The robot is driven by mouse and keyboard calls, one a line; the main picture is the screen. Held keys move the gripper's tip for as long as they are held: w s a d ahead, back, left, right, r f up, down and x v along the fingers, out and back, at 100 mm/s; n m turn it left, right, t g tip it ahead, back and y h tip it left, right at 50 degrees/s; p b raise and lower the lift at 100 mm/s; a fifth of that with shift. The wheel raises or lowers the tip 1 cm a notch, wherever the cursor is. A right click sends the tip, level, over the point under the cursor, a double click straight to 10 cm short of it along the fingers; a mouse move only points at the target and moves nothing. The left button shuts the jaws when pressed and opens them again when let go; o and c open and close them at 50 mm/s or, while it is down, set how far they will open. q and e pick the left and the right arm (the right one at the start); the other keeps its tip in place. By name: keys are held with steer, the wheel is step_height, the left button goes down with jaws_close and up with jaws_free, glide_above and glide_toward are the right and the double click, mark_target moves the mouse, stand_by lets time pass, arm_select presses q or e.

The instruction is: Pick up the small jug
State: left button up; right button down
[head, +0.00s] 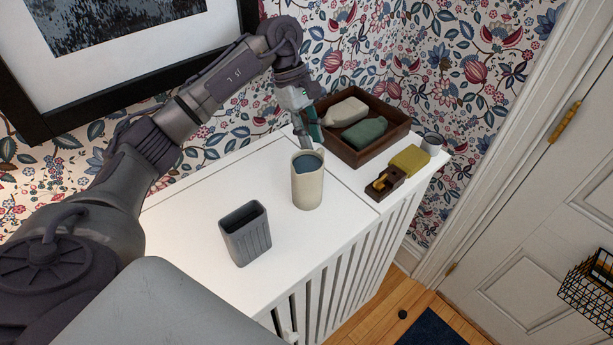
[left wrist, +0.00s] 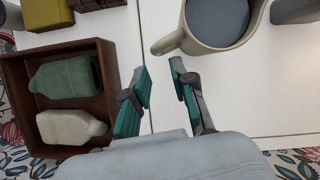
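The small jug (head: 308,188) is a cream, upright cylinder with a blue-grey inside. It stands on the white slatted cabinet top (head: 185,222). In the left wrist view the jug (left wrist: 243,40) is at the top, with its handle (left wrist: 166,43) pointing toward my gripper. The handle lies just beyond the fingertips. My right gripper is not in view.
A brown tray (head: 378,156) with a cream and a green bottle stands close to my left gripper. Right of it are a yellow block (head: 409,159), a small dark box (head: 379,188) and a grey cup (head: 432,142). A ribbed grey holder (head: 246,238) stands front left of the jug.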

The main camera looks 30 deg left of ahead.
mark_target(318, 157)
arm_select(q)
steer(key=p+x, duration=0.1)
steer(key=x, duration=0.1)
steer(key=p+x, duration=0.1)
steer(key=x, duration=0.1)
steer(key=shift+s+d, duration=0.15)
steer(key=shift+d, duration=0.25)
steer(key=shift+f, duration=0.3)
steer(key=shift+d+f, duration=0.1)
jaws_close()
